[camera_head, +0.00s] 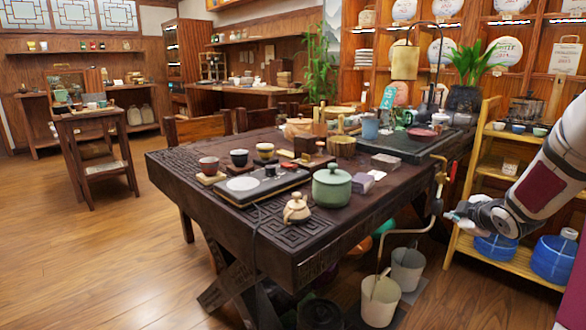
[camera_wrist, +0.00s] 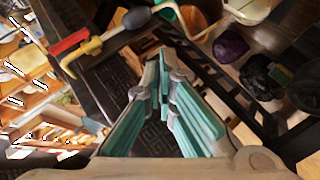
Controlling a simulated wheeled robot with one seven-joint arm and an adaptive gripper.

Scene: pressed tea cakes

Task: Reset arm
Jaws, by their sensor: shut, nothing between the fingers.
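My gripper (camera_wrist: 162,60) shows in the wrist view with its teal-padded fingers drawn together at the tips and nothing between them. In the head view my gripper (camera_head: 455,212) is at the right, beyond the right edge of the dark carved tea table (camera_head: 292,262) and apart from it. My arm reaches in from the right edge of that view. The wrist view looks down past the fingers at dark carved wood and the floor area.
On the table stand a green lidded pot (camera_head: 331,188), a small beige teapot (camera_head: 297,209) and several cups. White buckets (camera_head: 380,302) stand on the floor below. A wooden shelf (camera_head: 497,262) with blue-based water jugs (camera_head: 553,262) is at the right. The floor at left is open.

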